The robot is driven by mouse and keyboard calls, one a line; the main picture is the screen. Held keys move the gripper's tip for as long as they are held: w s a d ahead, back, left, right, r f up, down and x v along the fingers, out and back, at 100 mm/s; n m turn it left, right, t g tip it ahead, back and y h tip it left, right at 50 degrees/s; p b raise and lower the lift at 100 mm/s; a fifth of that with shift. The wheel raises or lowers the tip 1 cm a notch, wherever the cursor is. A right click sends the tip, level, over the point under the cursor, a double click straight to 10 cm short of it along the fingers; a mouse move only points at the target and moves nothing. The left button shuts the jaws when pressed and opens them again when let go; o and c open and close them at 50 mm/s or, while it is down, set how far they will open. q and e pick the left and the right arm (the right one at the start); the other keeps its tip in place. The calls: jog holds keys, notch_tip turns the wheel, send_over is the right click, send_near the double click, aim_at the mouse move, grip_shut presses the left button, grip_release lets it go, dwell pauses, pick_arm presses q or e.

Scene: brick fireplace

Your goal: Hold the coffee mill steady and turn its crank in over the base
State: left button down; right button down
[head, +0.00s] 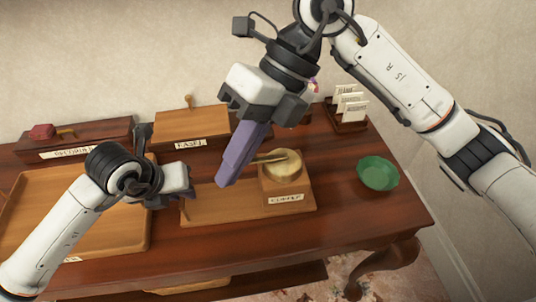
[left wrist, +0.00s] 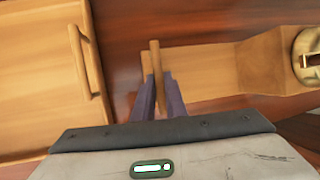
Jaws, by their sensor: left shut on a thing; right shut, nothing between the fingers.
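The coffee mill is a wooden box (head: 285,184) with a "COFFEE" label and a pale brass top (head: 284,167). It stands at the right end of a flat wooden base board (head: 225,212). The crank (head: 268,158) points left from the top, and its outer end is hidden behind my right gripper's fingers. My right gripper (head: 224,182) is shut and empty, slanting down in front of the crank; I cannot tell whether they touch. My left gripper (left wrist: 158,88) is shut on a small wooden upright (left wrist: 155,60) at the board's left end. The brass top shows at the right edge of the left wrist view (left wrist: 306,50).
A large wooden tray (head: 137,243) lies to the left. Behind stand a dark labelled box (head: 92,140) and a wooden box labelled "EASEL" (head: 190,123). A green bowl (head: 377,173) and a card rack (head: 347,112) are at right. Bare table (head: 345,215) lies right of the mill.

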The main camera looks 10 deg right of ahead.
jog(key=w+d+f+m+t+y, duration=0.2)
jog(key=d+f+m+t+y, duration=0.25)
jog(key=d, duration=0.55)
jog(key=w+d+f+m+t+y, duration=0.1)
jog(key=d+f+m+y, duration=0.35)
jog(key=d+y, duration=0.35)
jog(key=shift+h, duration=0.65)
jog(key=w+a, duration=0.1)
jog(key=a, duration=0.2)
jog(key=w+a, duration=0.2)
jog(key=a, duration=0.1)
jog(key=w+a, duration=0.1)
jog(key=a, duration=0.3)
jog(key=shift+w+f, duration=0.25)
jog(key=shift+w, duration=0.15)
jog(key=shift+w+a, duration=0.35)
jog(key=shift+w, duration=0.05)
jog(key=shift+w, duration=0.1)
pick_arm(q)
jog(key=shift+d, duration=0.1)
pick_arm(e)
jog(key=shift+w+a, duration=0.3)
jog(key=shift+w, duration=0.15)
jog(key=shift+d, duration=0.1)
